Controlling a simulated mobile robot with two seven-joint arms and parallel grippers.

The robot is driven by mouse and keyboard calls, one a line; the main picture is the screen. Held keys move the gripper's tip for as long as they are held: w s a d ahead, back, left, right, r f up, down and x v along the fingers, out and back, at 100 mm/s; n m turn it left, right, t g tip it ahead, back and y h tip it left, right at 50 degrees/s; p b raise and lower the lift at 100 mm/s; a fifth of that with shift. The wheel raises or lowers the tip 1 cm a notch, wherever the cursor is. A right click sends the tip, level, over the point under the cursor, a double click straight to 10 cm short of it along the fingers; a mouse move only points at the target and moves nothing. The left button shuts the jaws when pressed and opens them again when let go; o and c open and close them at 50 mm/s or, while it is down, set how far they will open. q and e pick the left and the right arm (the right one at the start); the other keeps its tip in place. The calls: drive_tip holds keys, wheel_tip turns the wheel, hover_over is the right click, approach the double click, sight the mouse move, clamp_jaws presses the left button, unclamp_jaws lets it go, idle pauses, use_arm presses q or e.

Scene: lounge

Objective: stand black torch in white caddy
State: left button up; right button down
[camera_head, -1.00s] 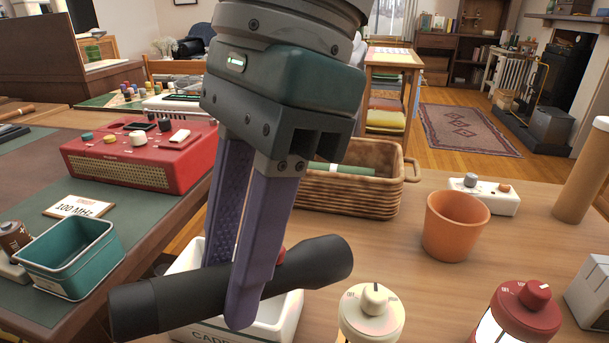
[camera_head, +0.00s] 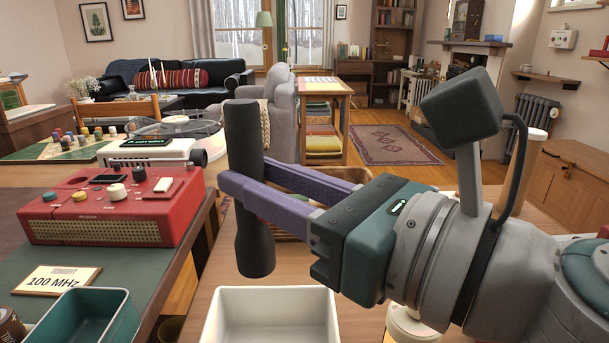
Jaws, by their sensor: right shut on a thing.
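My right gripper (camera_head: 243,186) comes in from the right with its purple fingers shut on the black torch (camera_head: 254,245). The torch is held upright, its wider end down and its other end (camera_head: 241,125) up. The white caddy (camera_head: 280,296) is at the bottom of the view, its near part cut off by the frame. Its visible inside looks empty. The torch's lower end shows just above the caddy's far rim in the picture; its exact height and depth over the caddy are hard to tell. My left gripper is not in view.
A red radio-like box (camera_head: 113,208) and a teal tin (camera_head: 85,320) stand on the green-topped desk at left, with a 100 MHz card (camera_head: 56,280). A wicker basket (camera_head: 343,173) lies behind the gripper, partly hidden. My right arm covers the table's right side.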

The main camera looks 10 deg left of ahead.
sight(274, 259)
drive_tip(key=shift+w+d+f+m+t, duration=0.2)
drive_tip(key=shift+d+m+t, duration=0.1)
drive_tip(key=shift+t, duration=0.2)
wheel_tip(274, 259, down, 8)
drive_tip(key=b, duration=0.8)
wheel_tip(274, 259, down, 4)
drive_tip(key=b, duration=0.4)
drive_tip(key=shift+f, duration=0.25)
drive_tip(key=c, duration=0.5)
unclamp_jaws()
drive_tip(key=shift+d, duration=0.1)
